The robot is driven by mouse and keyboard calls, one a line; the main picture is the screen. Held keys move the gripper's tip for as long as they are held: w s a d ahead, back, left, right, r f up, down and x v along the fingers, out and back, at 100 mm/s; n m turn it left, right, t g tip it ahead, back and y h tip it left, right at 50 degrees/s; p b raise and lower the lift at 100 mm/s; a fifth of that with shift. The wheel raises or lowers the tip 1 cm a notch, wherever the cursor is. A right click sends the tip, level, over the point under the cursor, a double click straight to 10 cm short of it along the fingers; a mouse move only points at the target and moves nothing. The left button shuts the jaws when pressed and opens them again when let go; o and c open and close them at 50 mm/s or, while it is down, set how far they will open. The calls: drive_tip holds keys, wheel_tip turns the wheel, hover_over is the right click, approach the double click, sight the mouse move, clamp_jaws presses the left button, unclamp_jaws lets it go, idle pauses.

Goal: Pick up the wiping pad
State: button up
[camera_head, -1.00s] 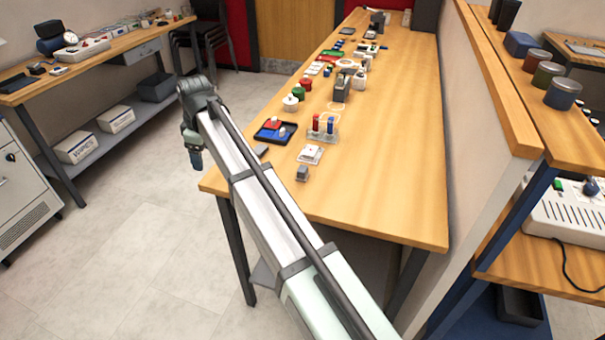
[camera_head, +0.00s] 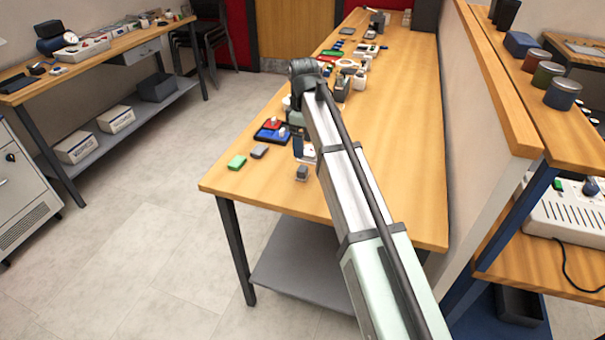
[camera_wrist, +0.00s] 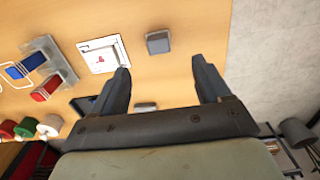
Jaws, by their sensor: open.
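My gripper (camera_head: 299,148) is above the near end of the long wooden table, beside the white plate. In the wrist view my gripper (camera_wrist: 161,64) is open, with nothing between its fingers. A green block (camera_head: 237,162) lies near the table's left edge. I cannot tell for certain which block is the wiping pad.
A white plate with a red mark (camera_wrist: 100,55) and a stand with red and blue pegs (camera_wrist: 47,75) are left of the fingers in the wrist view. The table's (camera_head: 390,215) right front is clear.

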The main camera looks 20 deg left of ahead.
sight(302, 168)
drive_tip(key=shift+w+a+f, duration=0.1)
drive_tip(key=shift+f, duration=2.7)
drive_tip(key=shift+w+a+f, duration=0.1)
drive_tip(key=shift+f, duration=2.7)
drive_tip(key=c, duration=1.1)
drive_tip(key=shift+c, duration=0.2)
wheel_tip(302, 168, up, 10)
drive_tip(key=shift+r, duration=0.1)
